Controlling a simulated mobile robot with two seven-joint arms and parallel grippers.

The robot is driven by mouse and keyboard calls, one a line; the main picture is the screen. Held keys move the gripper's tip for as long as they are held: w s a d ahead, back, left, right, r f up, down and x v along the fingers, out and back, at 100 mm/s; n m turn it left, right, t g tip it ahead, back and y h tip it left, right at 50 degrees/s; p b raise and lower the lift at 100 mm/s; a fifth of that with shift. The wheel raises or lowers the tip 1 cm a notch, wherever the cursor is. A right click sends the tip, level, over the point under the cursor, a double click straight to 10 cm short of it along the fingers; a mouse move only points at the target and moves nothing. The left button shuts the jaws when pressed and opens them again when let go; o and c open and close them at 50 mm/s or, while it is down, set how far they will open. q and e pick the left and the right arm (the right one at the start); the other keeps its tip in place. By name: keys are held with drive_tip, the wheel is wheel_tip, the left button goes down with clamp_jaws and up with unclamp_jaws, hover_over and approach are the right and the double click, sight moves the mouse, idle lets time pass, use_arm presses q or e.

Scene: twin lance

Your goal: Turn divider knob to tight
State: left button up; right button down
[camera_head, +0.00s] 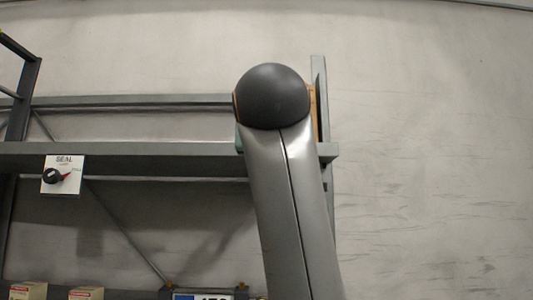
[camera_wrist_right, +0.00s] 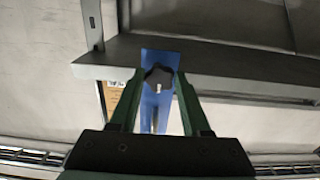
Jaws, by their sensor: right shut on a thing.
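In the right wrist view a dark, lobed knob (camera_wrist_right: 157,78) with a small pale mark sits on a blue plate (camera_wrist_right: 147,53) at the shelf beam's edge. My right gripper (camera_wrist_right: 160,73) has its green fingers on either side of the knob and is shut on it. The lettering by the knob cannot be read. In the head view my right arm covers this knob and gripper. My left gripper is not in view.
A long grey shelf beam (camera_head: 140,155) runs across the head view, with an upright post (camera_head: 319,75) at its right end. Small boxes (camera_head: 28,291) stand at the lower left. The wall to the right is bare.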

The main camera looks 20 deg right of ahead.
drive_tip(key=shift+f, duration=0.15)
drive_tip(key=c, duration=0.8)
unclamp_jaws()
drive_tip(key=o, duration=0.4)
drive_tip(key=shift+o, duration=0.2)
drive_tip(key=shift+s, duration=0.1)
drive_tip(key=b+v, duration=0.3)
drive_tip(key=v, duration=0.9)
drive_tip(key=shift+s+r, duration=0.2)
drive_tip(key=shift+a, duration=0.1)
